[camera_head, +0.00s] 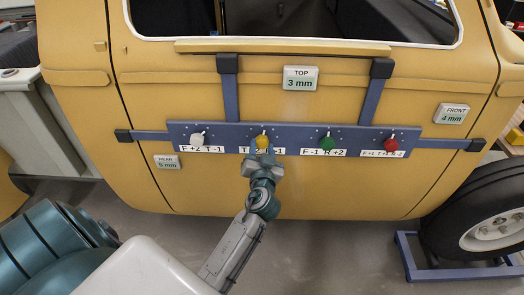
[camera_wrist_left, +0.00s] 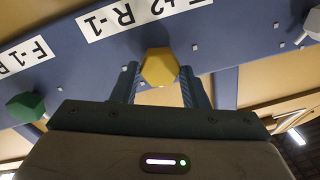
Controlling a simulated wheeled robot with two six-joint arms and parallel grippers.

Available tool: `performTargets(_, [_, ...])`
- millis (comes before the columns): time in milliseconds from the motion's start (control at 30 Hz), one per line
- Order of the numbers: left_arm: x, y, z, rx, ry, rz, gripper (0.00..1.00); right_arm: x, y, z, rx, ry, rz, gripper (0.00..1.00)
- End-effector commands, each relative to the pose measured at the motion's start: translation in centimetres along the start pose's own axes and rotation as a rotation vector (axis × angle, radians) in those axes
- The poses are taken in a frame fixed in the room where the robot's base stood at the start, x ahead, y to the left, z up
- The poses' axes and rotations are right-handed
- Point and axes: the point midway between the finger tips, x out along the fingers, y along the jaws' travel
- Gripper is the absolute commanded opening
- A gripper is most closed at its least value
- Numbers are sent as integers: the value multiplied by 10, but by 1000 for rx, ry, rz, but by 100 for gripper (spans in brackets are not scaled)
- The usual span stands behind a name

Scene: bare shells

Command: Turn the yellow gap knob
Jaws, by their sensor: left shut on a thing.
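The yellow gap knob (camera_head: 262,142) sits second from the left on a blue bar (camera_head: 295,136) fixed across a yellow car door. My left gripper (camera_head: 262,156) reaches up to it from below and is shut on it. In the left wrist view, the yellow knob (camera_wrist_left: 159,67) sits between the two fingers (camera_wrist_left: 160,88), one on each side. The label under the knob is partly hidden by my gripper in the head view. My right gripper is not in view.
White (camera_head: 197,139), green (camera_head: 327,143) and red (camera_head: 391,144) knobs share the bar. Plates read TOP 3 mm (camera_head: 300,78), FRONT 4 mm (camera_head: 451,114) and REAR 5 mm (camera_head: 166,162). A wheel (camera_head: 485,225) stands at right. Open floor lies below the door.

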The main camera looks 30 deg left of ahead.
Motion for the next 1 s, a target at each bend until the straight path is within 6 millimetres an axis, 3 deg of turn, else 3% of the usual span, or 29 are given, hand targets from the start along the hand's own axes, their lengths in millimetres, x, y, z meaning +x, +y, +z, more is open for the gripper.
performTargets(500, [0,0,1,411,22,-5,17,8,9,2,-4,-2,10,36])
performTargets(1000, [1,-1,0,565,32,-7,17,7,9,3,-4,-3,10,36])
